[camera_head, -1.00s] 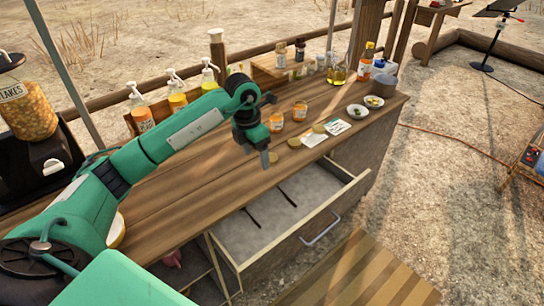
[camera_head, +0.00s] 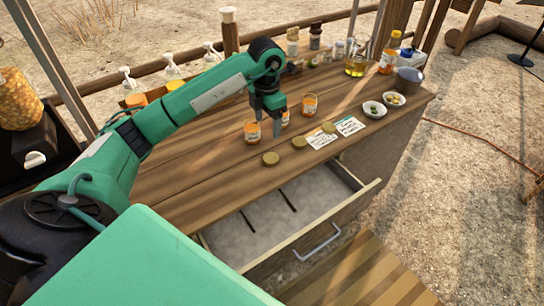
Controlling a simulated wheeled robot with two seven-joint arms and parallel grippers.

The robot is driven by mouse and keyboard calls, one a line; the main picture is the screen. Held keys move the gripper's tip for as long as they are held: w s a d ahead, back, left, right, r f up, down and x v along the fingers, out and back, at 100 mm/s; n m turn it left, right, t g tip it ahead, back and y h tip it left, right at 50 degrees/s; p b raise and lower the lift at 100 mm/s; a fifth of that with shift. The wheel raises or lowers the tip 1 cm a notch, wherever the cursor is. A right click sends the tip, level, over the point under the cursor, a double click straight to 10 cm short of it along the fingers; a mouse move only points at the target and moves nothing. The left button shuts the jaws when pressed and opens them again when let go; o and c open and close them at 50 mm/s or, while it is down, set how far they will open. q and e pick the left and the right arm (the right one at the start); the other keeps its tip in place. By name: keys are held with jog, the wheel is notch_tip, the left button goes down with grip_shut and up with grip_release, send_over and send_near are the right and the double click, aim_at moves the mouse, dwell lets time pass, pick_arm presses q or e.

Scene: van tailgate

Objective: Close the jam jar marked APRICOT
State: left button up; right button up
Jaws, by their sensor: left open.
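Three orange jam jars stand open-topped or nearly so on the wooden counter: a left jar (camera_head: 252,132), a middle jar (camera_head: 285,119) partly hidden behind my gripper, and a right jar (camera_head: 310,105). Their labels are too small to read, so I cannot tell which is APRICOT. Three flat gold lids lie in front of them: a left lid (camera_head: 271,159), a middle lid (camera_head: 299,142) and a right lid (camera_head: 329,128). My left gripper (camera_head: 268,119) is open and points down between the left and middle jars in the picture. My right gripper is not in view.
Two white bowls (camera_head: 374,109), a grey pot (camera_head: 409,81) and bottles (camera_head: 389,60) stand farther right. An open drawer (camera_head: 352,207) juts from the front. The counter's left front is clear.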

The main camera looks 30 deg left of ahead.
pick_arm(q)
jog(key=p, duration=0.2)
send_over(271, 158)
jog(key=f, duration=0.7)
jog(key=shift+s+a+f, duration=0.25)
jog(key=shift+a+f, duration=0.05)
jog(key=shift+f, duration=0.6)
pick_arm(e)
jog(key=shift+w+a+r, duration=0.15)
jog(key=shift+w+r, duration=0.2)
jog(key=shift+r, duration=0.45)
pick_arm(q)
jog(key=shift+w+d+f, duration=0.1)
jog(key=shift+f, duration=0.4)
notch_tip(271, 158, down, 4)
jog(key=shift+w+d+r+p, duration=0.15)
jog(key=shift+r+p, duration=0.05)
jog(key=shift+p, duration=0.7)
jog(key=shift+f, duration=0.35)
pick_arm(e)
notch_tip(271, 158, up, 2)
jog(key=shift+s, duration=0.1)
